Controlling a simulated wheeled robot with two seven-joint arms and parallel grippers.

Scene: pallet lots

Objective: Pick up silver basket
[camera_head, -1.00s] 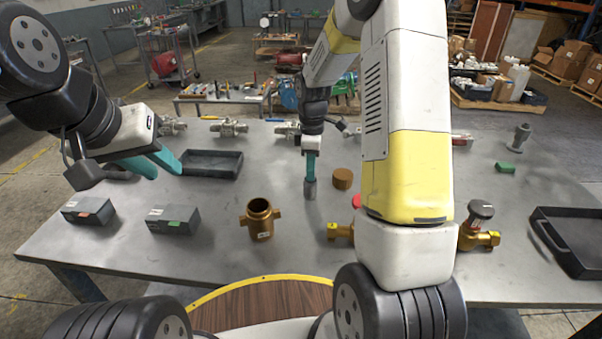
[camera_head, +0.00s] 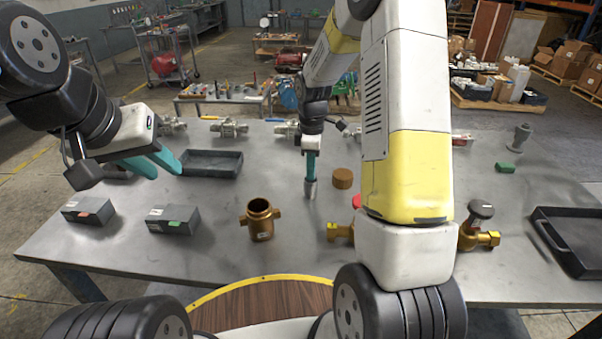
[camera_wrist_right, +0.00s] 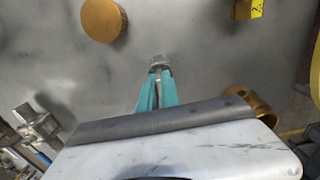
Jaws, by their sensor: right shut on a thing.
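The silver basket (camera_head: 310,190) is a small grey cylinder at the middle of the table. My right gripper (camera_head: 311,179) points down and is shut on its upper end. In the right wrist view the basket (camera_wrist_right: 160,62) shows at the tips of the two teal fingers (camera_wrist_right: 158,76). I cannot tell whether its lower end touches the table. My left gripper (camera_head: 168,173) is open and empty over the table's left side, near a dark tray.
On the table (camera_head: 210,258) are a brass body (camera_head: 261,222), a brown round cap (camera_head: 343,178), grey boxes (camera_head: 174,220), a dark tray (camera_head: 226,153) at the back left and a black tray (camera_head: 548,238) at right. A brass valve (camera_head: 478,232) stands beside my right arm.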

